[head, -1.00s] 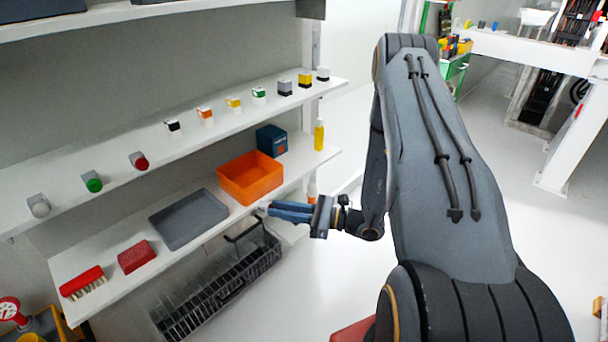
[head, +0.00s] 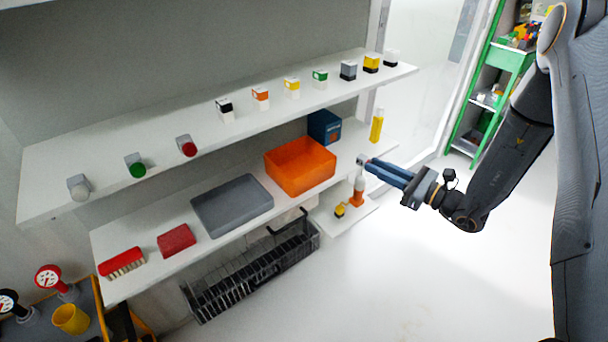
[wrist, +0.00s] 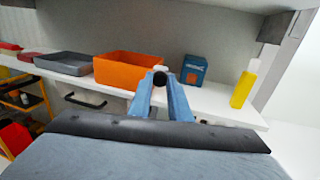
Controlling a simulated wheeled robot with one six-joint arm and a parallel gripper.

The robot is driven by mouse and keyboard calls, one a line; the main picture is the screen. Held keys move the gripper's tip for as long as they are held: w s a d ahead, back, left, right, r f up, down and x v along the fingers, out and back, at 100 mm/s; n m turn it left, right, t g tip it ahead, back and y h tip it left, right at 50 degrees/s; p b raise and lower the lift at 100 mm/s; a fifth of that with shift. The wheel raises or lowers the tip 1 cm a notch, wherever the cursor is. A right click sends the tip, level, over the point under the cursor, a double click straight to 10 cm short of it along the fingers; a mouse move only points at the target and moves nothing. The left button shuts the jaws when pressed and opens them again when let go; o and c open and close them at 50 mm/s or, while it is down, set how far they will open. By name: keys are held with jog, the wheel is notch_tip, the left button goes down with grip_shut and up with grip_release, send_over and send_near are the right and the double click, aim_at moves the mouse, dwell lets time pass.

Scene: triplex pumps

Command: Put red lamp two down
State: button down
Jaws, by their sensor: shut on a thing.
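My gripper (head: 367,163) points left toward the shelves, in front of the lower shelf's right part. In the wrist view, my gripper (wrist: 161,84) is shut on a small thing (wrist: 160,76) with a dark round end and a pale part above. No red shows on it, so I cannot tell whether it is red lamp two. In the head view only a pale bit of it shows at the fingertips. Another lamp with a red cap (head: 187,146) stands on the upper shelf, beside a green-capped one (head: 136,167) and a pale one (head: 78,188).
The lower shelf (head: 218,237) holds an orange bin (head: 300,167), a grey tray (head: 232,205), a red box (head: 176,240), a brush (head: 121,262), a blue box (head: 324,127) and a yellow bottle (head: 376,127). A black wire rack (head: 252,270) hangs below. Small blocks line the upper shelf.

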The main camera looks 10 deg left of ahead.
jog(key=shift+n+g+y, duration=0.4)
jog(key=shift+n+g, duration=0.2)
jog(key=shift+g, duration=0.2)
jog(key=a+r, duration=0.2)
jog(key=a, duration=0.2)
jog(key=w+a+r, duration=0.1)
jog(key=a+r, duration=0.1)
jog(key=a, duration=0.3)
jog(key=a+r+b, duration=0.1)
jog(key=a+r, duration=0.1)
jog(key=a, duration=0.3)
jog(key=shift+w+a+r, duration=0.15)
jog(key=shift+a+r, duration=0.05)
jog(key=shift+r, duration=0.05)
jog(key=s+a+r+g, duration=0.15)
jog(key=a+r, duration=0.35)
jog(key=a, duration=0.5)
notch_tip(320, 180, down, 10)
jog(key=shift+s+a+r+n+y+p, duration=0.25)
jog(key=shift+s+a+n+y+p, duration=0.05)
jog(key=shift+n+p, duration=0.1)
jog(key=shift+f+b, duration=0.3)
jog(key=shift+f, duration=0.25)
jog(key=shift+f, duration=0.1)
jog(key=c, duration=1.6)
grip_release()
jog(key=shift+c, duration=0.2)
